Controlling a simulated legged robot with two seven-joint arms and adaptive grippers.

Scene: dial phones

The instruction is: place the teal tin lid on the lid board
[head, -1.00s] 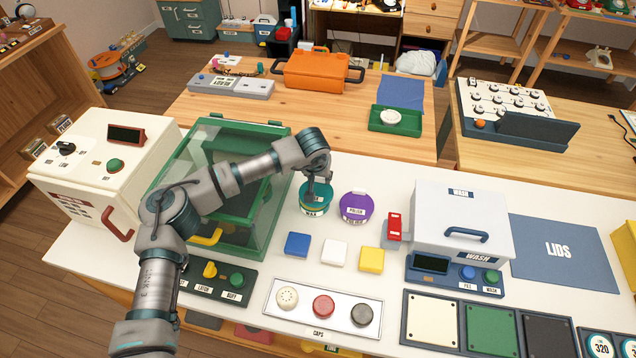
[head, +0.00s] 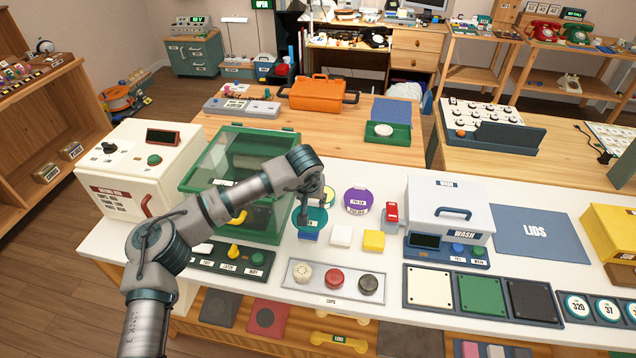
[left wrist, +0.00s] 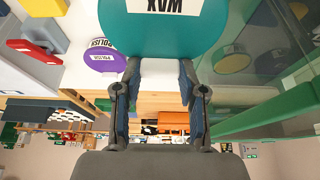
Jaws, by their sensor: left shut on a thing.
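The teal tin lid (head: 312,219), labelled WAX, is held by my left gripper (head: 305,212) above the white counter, near the blue block. In the left wrist view the lid (left wrist: 165,32) fills the top, and the fingers of my left gripper (left wrist: 157,78) close on its pale grip tab (left wrist: 160,71). The open tin (head: 328,196) with pale yellow contents stands just behind the lid, partly hidden by my arm. The lid board (head: 540,236), a flat blue-grey panel marked LIDS, lies bare at the right of the counter. My right gripper is out of view.
A purple POLISH tin (head: 357,201) stands right of the open tin. The white WASH box (head: 447,203) and red piece (head: 391,213) stand between it and the board. The green glazed case (head: 225,170) is at left. Blue (head: 309,235), white (head: 340,235) and yellow blocks (head: 374,240) are in front.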

